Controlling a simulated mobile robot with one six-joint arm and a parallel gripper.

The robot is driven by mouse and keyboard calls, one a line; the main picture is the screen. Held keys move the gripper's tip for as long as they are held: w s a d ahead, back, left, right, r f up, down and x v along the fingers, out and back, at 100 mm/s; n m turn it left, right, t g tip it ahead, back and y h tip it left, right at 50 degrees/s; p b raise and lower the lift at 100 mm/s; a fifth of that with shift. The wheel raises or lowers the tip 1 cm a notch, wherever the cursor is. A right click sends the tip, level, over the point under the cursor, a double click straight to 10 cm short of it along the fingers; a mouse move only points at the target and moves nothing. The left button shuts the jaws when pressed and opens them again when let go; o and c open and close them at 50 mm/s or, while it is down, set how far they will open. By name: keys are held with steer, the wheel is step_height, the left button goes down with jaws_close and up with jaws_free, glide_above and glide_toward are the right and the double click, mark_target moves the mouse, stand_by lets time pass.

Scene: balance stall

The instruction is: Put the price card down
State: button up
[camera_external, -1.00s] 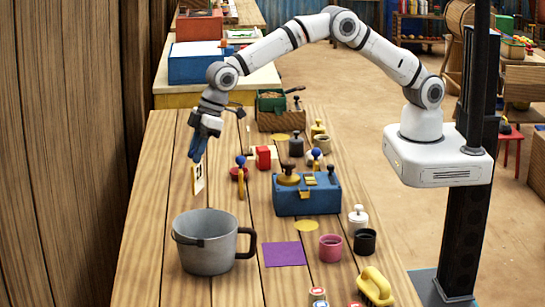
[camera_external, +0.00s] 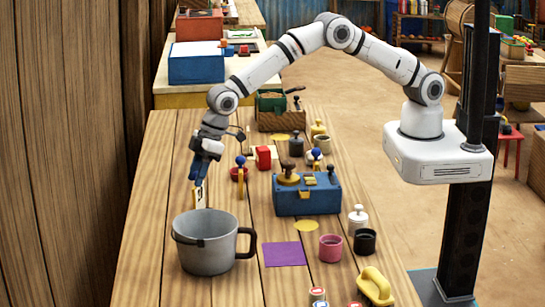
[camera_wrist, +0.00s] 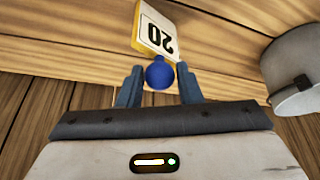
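The price card (camera_wrist: 156,32) is a white and yellow plate marked 20 with a blue ball knob (camera_wrist: 159,73). My gripper (camera_wrist: 159,82) is shut on this knob, with one finger on each side of it. In the external view my gripper (camera_external: 197,180) points down at the left part of the table. The price card (camera_external: 200,196) hangs upright below it, just behind the grey pot. Its lower edge is hidden or too small to tell whether it touches the wood.
The grey pot (camera_external: 203,257) stands close in front of the card. A similar blue-knobbed yellow piece (camera_external: 241,180) stands to the right, near a red block (camera_external: 263,157). A blue box (camera_external: 307,200) is further right. The table's left strip (camera_external: 150,215) is bare.

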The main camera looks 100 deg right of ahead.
steer(key=shift+o, duration=1.4)
steer(key=shift+r, duration=0.15)
steer(key=shift+r, duration=0.2)
steer(key=b+v, duration=0.1)
steer(key=v, duration=1.1)
steer(key=shift+b, duration=0.4)
steer(key=s+d+r+m+h, duration=0.1)
steer(key=s+d+r, duration=0.4)
steer(key=s+d, duration=0.35)
steer(key=s+d+r+m, duration=0.1)
steer(key=s+d+r, duration=0.4)
steer(key=s+d, duration=0.35)
steer(key=s+d+f+m, duration=0.1)
steer(key=s+d, duration=0.2)
steer(key=s, duration=0.5)
steer(key=s+d+f, duration=0.1)
steer(key=s+d, duration=0.2)
steer(key=s, duration=0.6)
steer(key=s+d+f+m+g, duration=0.1)
steer(key=s+d, duration=0.2)
steer(key=s, duration=0.6)
steer(key=shift+d+m+h, duration=0.2)
steer(key=shift+m+h, duration=0.1)
steer(key=shift+h, duration=0.1)
